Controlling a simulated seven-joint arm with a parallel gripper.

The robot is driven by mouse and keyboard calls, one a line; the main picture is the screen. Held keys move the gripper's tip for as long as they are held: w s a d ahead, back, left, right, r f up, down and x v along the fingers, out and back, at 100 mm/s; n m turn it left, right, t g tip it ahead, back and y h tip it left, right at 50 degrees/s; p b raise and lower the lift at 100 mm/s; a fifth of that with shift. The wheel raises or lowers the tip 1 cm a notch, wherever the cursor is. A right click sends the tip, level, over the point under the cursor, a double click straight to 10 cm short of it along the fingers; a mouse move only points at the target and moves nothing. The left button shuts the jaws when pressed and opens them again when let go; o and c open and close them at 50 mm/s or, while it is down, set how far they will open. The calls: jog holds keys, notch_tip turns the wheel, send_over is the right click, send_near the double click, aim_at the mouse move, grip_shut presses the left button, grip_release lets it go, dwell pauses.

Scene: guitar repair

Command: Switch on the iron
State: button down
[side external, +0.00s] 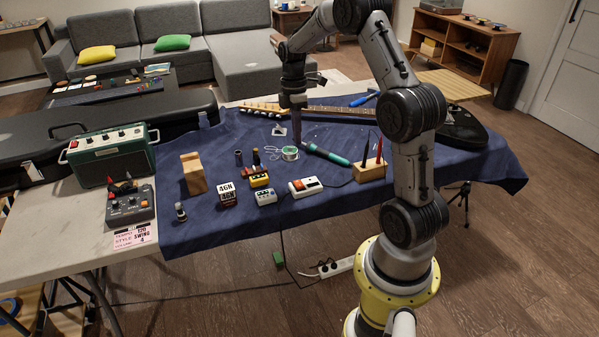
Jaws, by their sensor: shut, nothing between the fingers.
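The iron (327,154) lies on the blue cloth, a teal-handled tool pointing up-left, with a dark cable at its right end. A white box (306,187) with a red part on top and a dark front sits in front of it, near the cloth's front edge. A dark cable runs near the box; I cannot tell for sure where it joins. The box's switch state is too small to read. My gripper (297,138) is shut and empty, pointing down over the cloth just behind the solder spool (290,153) and the iron's left end. Whether it touches anything is unclear.
A wooden block (369,171) with upright tools stands right of the box. Small pedals (265,197) and bottles stand to its left. A guitar neck (330,111) lies behind my gripper. A green amplifier (110,156) stands far left. A power strip (337,267) lies on the floor.

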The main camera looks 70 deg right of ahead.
aim_at(300, 185)
jog(key=f, duration=0.4)
jog(key=s+a+f, duration=0.1)
jog(key=f, duration=0.9)
jog(key=shift+s+a, duration=0.2)
